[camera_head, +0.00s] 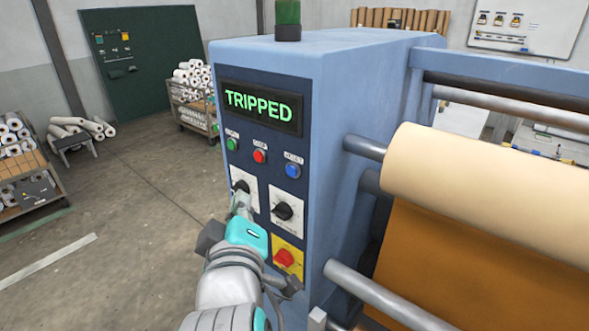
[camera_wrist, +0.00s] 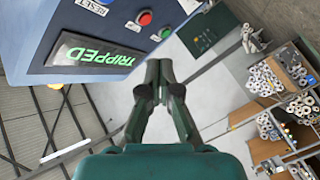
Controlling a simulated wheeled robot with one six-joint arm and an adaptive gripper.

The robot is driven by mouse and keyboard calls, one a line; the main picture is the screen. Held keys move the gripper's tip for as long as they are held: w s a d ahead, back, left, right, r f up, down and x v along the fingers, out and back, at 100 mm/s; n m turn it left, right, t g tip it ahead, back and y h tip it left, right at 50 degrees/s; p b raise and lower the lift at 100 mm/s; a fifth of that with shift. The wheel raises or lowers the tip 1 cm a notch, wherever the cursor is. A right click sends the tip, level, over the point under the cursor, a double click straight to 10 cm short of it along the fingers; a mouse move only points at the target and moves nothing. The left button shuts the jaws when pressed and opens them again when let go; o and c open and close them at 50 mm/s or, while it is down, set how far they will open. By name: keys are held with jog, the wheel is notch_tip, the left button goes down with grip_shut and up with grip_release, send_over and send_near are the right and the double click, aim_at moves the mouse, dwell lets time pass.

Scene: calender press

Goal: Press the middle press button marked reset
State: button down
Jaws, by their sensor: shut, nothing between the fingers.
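The press's control panel (camera_head: 255,165) carries a row of three buttons: green (camera_head: 232,144) at left, red (camera_head: 260,156) in the middle and blue (camera_head: 292,170) at right. The label over the blue one reads RESET, so it is the right-hand button of this row. My gripper (camera_head: 241,201) is shut and empty, in front of the left black knob and below the buttons. In the wrist view the shut fingertips (camera_wrist: 159,66) point past the panel edge, near the green button (camera_wrist: 166,32). The red button (camera_wrist: 145,18) and RESET label (camera_wrist: 96,8) show there too.
A display (camera_head: 260,106) reads TRIPPED in green. A black selector knob (camera_head: 283,211) and a red switch on yellow (camera_head: 285,257) sit below the buttons. Rollers with a cream roll (camera_head: 490,185) stand to the right. The floor (camera_head: 130,220) at left is open.

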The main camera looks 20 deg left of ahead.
jog(key=shift+w+d, duration=0.1)
jog(key=w+d, duration=0.2)
jog(key=w, duration=0.6)
jog(key=shift+d, duration=0.4)
jog(key=shift+w, duration=0.1)
dwell(1.3)
jog(key=shift+w+d, duration=0.1)
jog(key=shift+w, duration=0.25)
jog(key=shift+w+d, duration=0.15)
jog(key=shift+w, duration=0.2)
dwell(0.7)
jog(key=shift+s, duration=0.1)
jog(key=shift+s+a, duration=0.25)
jog(key=shift+s, duration=0.4)
jog(key=shift+s+a, duration=0.3)
jog(key=shift+s, duration=0.5)
jog(key=shift+s+a, duration=0.25)
jog(key=shift+s, duration=0.55)
jog(key=shift+s+a, duration=0.3)
jog(key=shift+s, duration=0.5)
